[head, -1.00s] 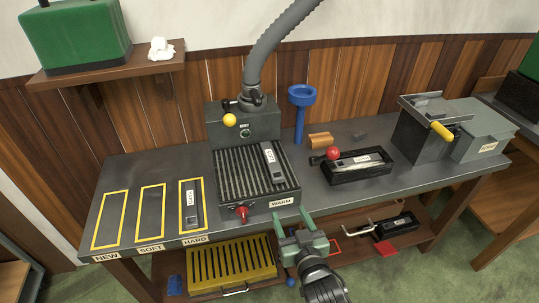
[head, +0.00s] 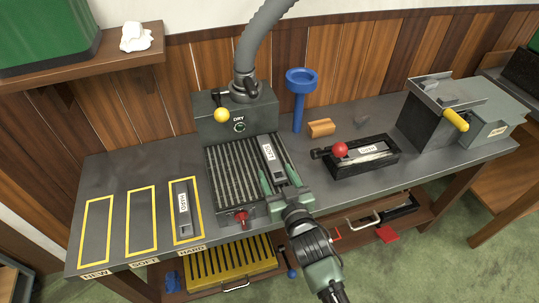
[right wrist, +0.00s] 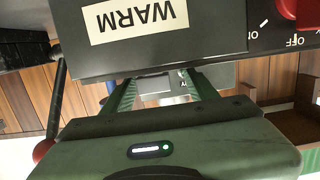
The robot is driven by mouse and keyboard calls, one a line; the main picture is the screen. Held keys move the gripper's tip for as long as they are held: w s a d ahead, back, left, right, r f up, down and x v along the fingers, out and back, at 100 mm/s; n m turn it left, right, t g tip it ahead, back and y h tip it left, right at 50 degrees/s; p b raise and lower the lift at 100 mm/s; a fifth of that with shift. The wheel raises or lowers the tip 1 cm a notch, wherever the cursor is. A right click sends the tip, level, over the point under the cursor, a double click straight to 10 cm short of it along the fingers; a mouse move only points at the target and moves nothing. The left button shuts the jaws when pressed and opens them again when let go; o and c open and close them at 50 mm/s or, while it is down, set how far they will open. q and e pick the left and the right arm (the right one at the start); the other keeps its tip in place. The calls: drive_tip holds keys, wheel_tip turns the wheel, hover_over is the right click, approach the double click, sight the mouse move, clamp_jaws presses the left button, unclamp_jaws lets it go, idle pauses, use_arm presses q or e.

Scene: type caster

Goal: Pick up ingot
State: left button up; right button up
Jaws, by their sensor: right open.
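A grey ingot (head: 271,154) with a white label lies lengthwise on the ribbed top of the warmer (head: 229,170). My right gripper (head: 277,172) is open, its green fingers reaching over the warmer's front edge toward the near end of this ingot. In the right wrist view the open fingers (right wrist: 165,88) show below the WARM plate (right wrist: 130,22), with part of a grey metal piece between them. I cannot tell if they touch the ingot. Another ingot (head: 183,206) lies in the HARD slot. A third labelled bar (head: 368,151) sits in a black mould (head: 385,162). My left gripper is not in view.
A red knob (head: 242,217) sticks out at the warmer's front. A grey hose (head: 246,55) rises behind it. A blue funnel stand (head: 299,100) and a red-balled handle (head: 340,149) stand to the right. The NEW (head: 96,232) and SOFT (head: 141,215) slots are empty.

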sight(272, 160)
drive_tip(key=x, duration=0.3)
drive_tip(key=p+x, duration=0.1)
drive_tip(key=x, duration=0.1)
drive_tip(key=shift+w+d, duration=0.15)
drive_tip(key=shift+w, duration=0.25)
clamp_jaws()
idle(0.9)
drive_tip(key=shift+w+r, duration=0.1)
drive_tip(key=shift+r, duration=0.2)
